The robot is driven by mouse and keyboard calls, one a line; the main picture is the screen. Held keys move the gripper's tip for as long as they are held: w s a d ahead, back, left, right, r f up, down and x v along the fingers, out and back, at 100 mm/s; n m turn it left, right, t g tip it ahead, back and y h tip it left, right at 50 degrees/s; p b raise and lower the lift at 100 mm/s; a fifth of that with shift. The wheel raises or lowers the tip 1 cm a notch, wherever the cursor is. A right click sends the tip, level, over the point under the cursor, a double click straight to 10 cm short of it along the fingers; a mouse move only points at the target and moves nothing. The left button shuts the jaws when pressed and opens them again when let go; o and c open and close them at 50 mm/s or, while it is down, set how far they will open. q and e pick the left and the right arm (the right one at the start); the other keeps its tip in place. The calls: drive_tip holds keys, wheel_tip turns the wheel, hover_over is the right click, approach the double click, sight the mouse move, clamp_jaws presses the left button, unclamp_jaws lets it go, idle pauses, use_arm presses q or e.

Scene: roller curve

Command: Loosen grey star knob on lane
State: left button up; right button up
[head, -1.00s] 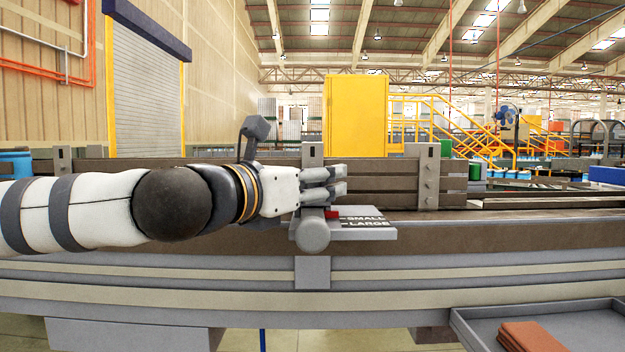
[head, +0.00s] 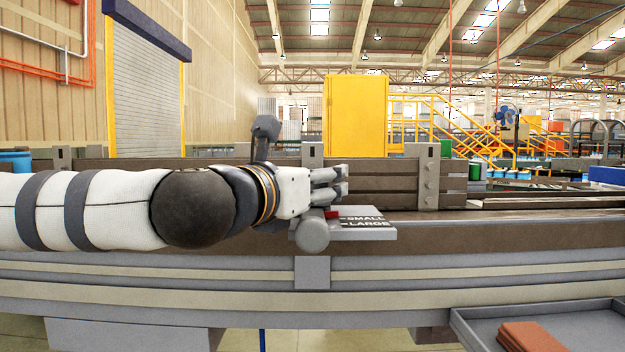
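A round grey knob (head: 311,235) sits at the front edge of the lane's brown rail, at the left end of a grey plate (head: 368,222) marked SMALL and LARGE. Its face looks round from here; no star lobes can be made out. A small red pointer (head: 332,214) shows beside it, on the plate. My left gripper (head: 343,181) reaches in from the left, its fingers pointing right, just above and behind the knob in the picture. Its two fingers lie close together, and the space between them cannot be judged. My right gripper is out of view.
The brown rail (head: 500,236) runs across the view above pale side beams. Dark side boards (head: 380,185) with grey brackets stand behind the plate. A grey tray (head: 580,325) holding a reddish-brown block (head: 533,336) is at the lower right. Space right of the plate is clear.

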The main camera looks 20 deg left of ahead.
use_arm(q)
drive_tip(key=s+a, duration=0.1)
drive_tip(key=s, duration=0.6)
drive_tip(key=shift+s+a, duration=0.2)
